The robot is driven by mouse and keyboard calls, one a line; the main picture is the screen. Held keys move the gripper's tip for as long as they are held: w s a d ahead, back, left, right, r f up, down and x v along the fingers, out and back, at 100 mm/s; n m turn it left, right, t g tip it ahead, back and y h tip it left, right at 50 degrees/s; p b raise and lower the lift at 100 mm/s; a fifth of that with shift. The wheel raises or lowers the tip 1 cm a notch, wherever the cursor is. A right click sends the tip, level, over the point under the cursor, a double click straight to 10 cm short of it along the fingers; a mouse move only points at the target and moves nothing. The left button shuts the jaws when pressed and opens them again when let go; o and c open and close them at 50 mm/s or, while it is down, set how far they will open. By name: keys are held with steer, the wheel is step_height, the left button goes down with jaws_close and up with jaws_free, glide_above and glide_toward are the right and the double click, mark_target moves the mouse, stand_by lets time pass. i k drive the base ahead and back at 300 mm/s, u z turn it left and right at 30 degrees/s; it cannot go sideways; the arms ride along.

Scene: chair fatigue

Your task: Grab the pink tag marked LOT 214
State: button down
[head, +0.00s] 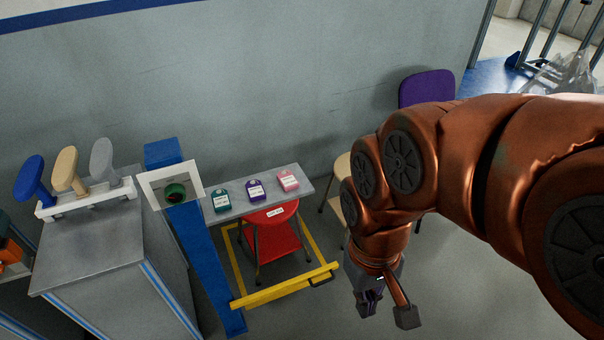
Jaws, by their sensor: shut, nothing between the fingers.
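The pink tag (288,179) lies on a narrow grey shelf (228,183), at its right end. It has a white label whose print is too small to read. A purple tag (255,191) and a dark green tag (221,201) lie to its left in the same row. My gripper (388,309) hangs low at the right, pointing down, well apart from the pink tag and nearer to me. It is shut and empty.
A red stool (271,213) stands under the shelf inside a yellow frame (285,288). A blue post (192,235) rises left of the shelf. A grey cabinet (88,240) stands farther left. A purple chair (427,87) and a beige stool (342,165) are behind my arm.

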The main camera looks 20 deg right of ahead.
mark_target(287, 179)
steer(key=k, duration=0.5)
steer(key=z, duration=1.45)
steer(key=i, duration=1.25)
steer(key=u, duration=3.05)
